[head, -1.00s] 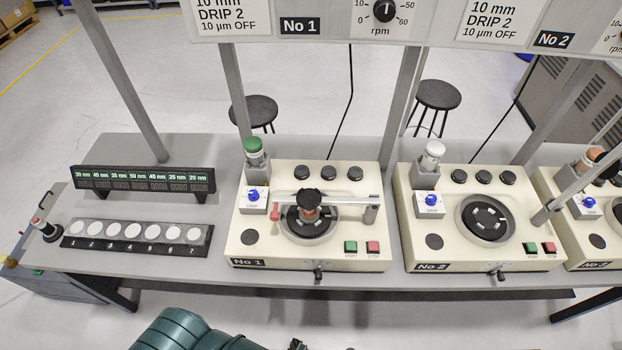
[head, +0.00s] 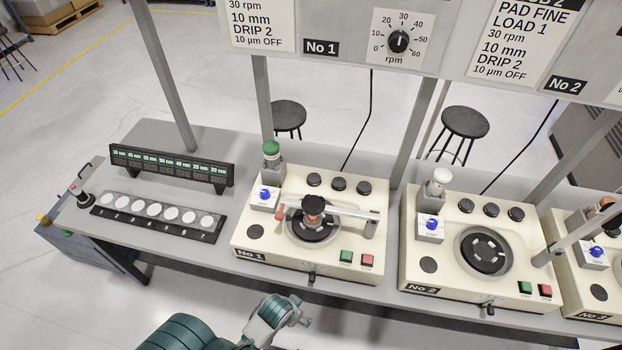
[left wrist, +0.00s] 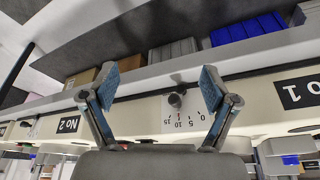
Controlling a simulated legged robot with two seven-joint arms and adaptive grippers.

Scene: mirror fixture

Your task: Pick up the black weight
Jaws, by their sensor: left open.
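Three small black round pieces, possibly the weights, stand in a row at the back of the No 1 machine (head: 245,243); the middle one (head: 339,184) is typical. A similar row (head: 488,208) is on the No 2 machine. A black-topped piece (head: 313,203) with an orange band sits over the No 1 plate, under a metal arm. I cannot tell which is meant. My left gripper (head: 300,322) is in front of the bench, below the No 1 machine's front edge. In the left wrist view my left gripper (left wrist: 160,78) has its fingers spread and nothing between them.
A numbered tray of white discs (head: 163,211) lies farther left. Upright posts (head: 412,130) rise behind the machines. Stools (head: 465,122) stand beyond the bench.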

